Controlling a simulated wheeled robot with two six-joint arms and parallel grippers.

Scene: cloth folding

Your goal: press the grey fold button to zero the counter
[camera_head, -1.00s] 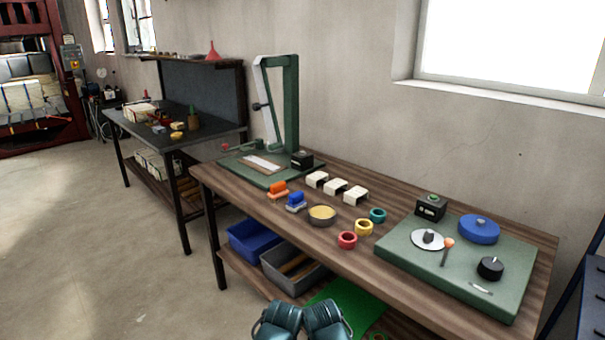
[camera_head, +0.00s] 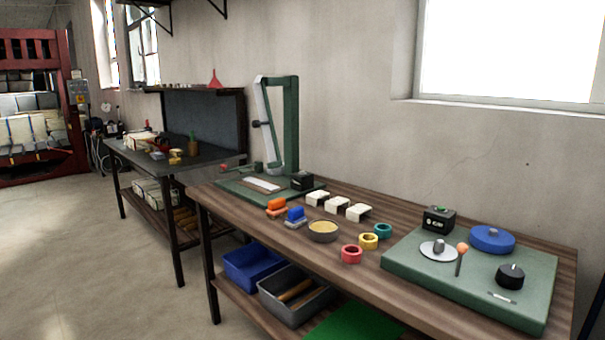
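A green board (camera_head: 420,277) lies on the right part of the wooden bench. At its back stands a small black box (camera_head: 439,219) with a green top and a small display with unreadable marks. In front of it a grey knob-like piece (camera_head: 438,244) sits on a pale round disc (camera_head: 429,252). I cannot tell whether this is the grey fold button. A second black box (camera_head: 302,181) stands by the green frame at the bench's left end. Neither of my grippers is in view.
The board also carries a lever with an orange ball (camera_head: 462,248), a blue round lid (camera_head: 492,239) and a black knob (camera_head: 510,276). Coloured rings (camera_head: 369,242), a bowl (camera_head: 323,232), white blocks (camera_head: 337,206) and a green frame (camera_head: 291,125) stand on the bench (camera_head: 225,199). Left floor is clear.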

